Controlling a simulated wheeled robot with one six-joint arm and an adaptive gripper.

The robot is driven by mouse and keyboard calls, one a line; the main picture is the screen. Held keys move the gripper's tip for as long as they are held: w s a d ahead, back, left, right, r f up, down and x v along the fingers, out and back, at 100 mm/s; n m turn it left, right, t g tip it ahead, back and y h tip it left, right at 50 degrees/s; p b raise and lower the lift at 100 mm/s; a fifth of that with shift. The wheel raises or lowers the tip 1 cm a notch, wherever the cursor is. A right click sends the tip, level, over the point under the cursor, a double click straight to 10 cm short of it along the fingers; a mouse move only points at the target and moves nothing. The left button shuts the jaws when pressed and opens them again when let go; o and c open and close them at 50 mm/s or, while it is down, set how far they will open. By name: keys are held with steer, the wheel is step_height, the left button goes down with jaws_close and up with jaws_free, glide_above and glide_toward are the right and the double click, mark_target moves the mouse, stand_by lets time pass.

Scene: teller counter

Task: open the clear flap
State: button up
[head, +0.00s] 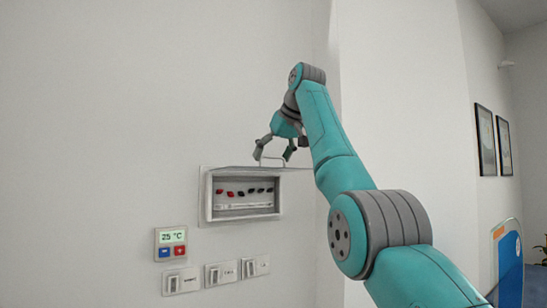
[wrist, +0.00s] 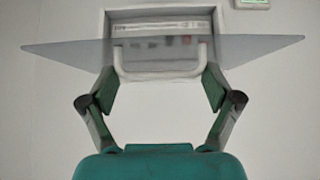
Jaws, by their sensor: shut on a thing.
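The clear flap (head: 300,169) shows nearly edge-on in the head view, as a thin sheet standing out from the top of a recessed wall box (head: 207,196). In the wrist view the flap (wrist: 250,50) is a wide see-through grey sheet across the box front. Its pale U-shaped handle (head: 272,157) sits on the flap; in the wrist view the handle (wrist: 158,77) spans between my fingers. My gripper (head: 274,154) is shut on the handle, with its two fingers (wrist: 159,88) at the handle's sides. The exact finger contact is hard to see.
Inside the box is a row of red and dark switches (head: 246,192). Below are a thermostat (head: 171,244) reading 25 °C and several wall switches (head: 220,274). A wall corner stands just right of the box. The wall left of it is clear.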

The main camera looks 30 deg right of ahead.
steer(key=shift+d, duration=0.15)
steer(key=o, duration=1.4)
steer(key=shift+r, duration=0.1)
steer(key=v, duration=1.1)
steer(key=shift+s+r, duration=0.25)
steer(key=shift+s, duration=0.05)
